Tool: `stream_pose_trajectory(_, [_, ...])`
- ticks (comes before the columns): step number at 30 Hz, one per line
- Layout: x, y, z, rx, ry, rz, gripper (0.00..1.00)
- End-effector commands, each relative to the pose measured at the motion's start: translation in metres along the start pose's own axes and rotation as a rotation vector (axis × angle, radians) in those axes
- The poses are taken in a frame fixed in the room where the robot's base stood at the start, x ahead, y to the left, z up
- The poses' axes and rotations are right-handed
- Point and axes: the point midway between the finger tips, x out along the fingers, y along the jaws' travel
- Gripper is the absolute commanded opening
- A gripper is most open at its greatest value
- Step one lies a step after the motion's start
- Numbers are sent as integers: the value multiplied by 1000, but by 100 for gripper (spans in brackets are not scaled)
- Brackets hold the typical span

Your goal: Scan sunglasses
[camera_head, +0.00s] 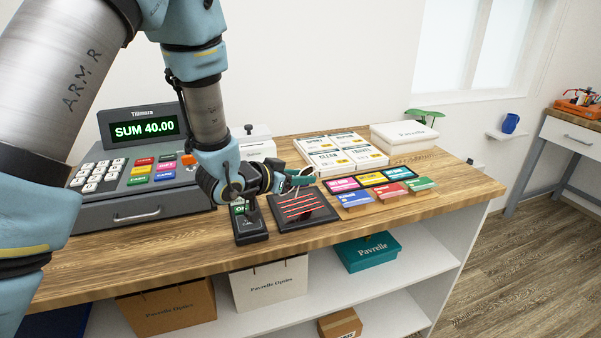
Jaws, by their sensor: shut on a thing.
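My gripper (283,180) is shut on small dark-and-teal sunglasses (301,178), partly hidden by the fingers. It holds them just above the back of a black scanner plate (287,221) with glowing red lines, which lies on the wooden counter. A dark patch on the plate below the sunglasses looks like their shadow. The cash register (148,170) at the left shows "SUM 40.00" on its display.
A small black device (251,230) stands left of the plate. Price cards (371,182) and white card stacks (340,151) lie to the right. A white Pavrelle box (404,136) stands behind. The counter's front left (130,251) is clear.

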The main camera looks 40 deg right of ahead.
Motion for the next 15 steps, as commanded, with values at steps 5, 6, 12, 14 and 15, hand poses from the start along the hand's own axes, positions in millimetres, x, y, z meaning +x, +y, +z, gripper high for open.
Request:
stream_pose_trajectory(5, [6, 0, 14, 0, -1, 0, 0])
stream_pose_trajectory(6, [6, 0, 15, 0, 0, 0, 0])
stream_pose_trajectory(12, [6, 0, 15, 0, 0, 0, 0])
stream_pose_trajectory(14, [6, 0, 15, 0, 0, 0, 0])
stream_pose_trajectory(15, [6, 0, 15, 0, 0, 0, 0])
